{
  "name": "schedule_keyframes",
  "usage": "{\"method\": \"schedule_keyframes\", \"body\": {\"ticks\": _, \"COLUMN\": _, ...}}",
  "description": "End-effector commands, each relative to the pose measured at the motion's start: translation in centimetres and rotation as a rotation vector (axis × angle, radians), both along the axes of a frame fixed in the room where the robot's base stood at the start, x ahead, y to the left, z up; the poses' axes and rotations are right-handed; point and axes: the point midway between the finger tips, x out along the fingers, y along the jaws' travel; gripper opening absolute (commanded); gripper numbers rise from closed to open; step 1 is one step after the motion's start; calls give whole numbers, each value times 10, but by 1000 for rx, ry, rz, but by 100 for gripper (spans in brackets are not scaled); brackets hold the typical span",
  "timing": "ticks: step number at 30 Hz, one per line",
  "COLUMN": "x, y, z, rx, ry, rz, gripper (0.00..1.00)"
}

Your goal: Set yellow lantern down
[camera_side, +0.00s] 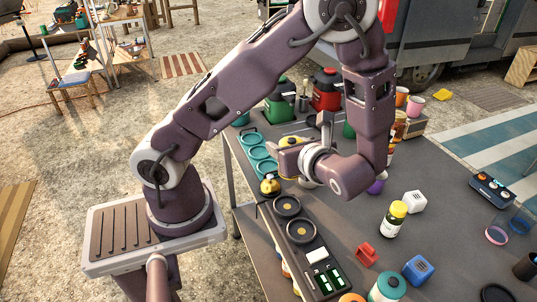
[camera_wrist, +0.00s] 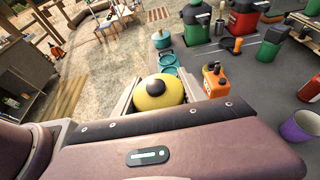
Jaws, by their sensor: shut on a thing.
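The yellow lantern (camera_wrist: 158,95) has a rounded yellow top with a black knob and sits between my fingers in the wrist view. The lantern is near the left edge of the dark table (camera_side: 440,180), beside a tray of teal rings (camera_side: 262,153). My gripper hides its lower part, so I cannot tell whether its base touches the table.
An orange device (camera_wrist: 214,80) is close on the right in the wrist view. A black tray (camera_side: 305,250) lies along the near edge. A yellow-capped bottle (camera_side: 394,220) stands right of it.

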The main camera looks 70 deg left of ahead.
Motion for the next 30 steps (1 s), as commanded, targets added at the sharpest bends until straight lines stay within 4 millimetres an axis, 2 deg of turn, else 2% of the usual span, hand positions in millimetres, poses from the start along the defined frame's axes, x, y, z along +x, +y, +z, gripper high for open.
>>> {"method": "schedule_keyframes", "body": {"ticks": 1, "x": 0, "y": 0, "z": 10, "rx": -2, "ry": -6, "rz": 1, "gripper": 3}}
{"method": "schedule_keyframes", "body": {"ticks": 5, "x": 0, "y": 0, "z": 32, "rx": -2, "ry": -5, "rz": 1, "gripper": 3}}
{"method": "schedule_keyframes", "body": {"ticks": 11, "x": 20, "y": 33, "z": 24, "rx": 2, "ry": -1, "rz": 72, "gripper": 3}}
{"method": "schedule_keyframes", "body": {"ticks": 14, "x": 31, "y": 57, "z": 20, "rx": 1, "ry": -3, "rz": 111, "gripper": 3}}
{"method": "schedule_keyframes", "body": {"ticks": 17, "x": 41, "y": 89, "z": 17, "rx": 1, "ry": -2, "rz": 157, "gripper": 3}}
{"method": "schedule_keyframes", "body": {"ticks": 22, "x": 50, "y": 167, "z": 16, "rx": 3, "ry": -4, "rz": 247, "gripper": 3}}
{"method": "schedule_keyframes", "body": {"ticks": 27, "x": 40, "y": 248, "z": 21, "rx": 2, "ry": -4, "rz": 321, "gripper": 3}}
{"method": "schedule_keyframes", "body": {"ticks": 30, "x": 31, "y": 281, "z": 24, "rx": 2, "ry": -3, "rz": 350, "gripper": 3}}
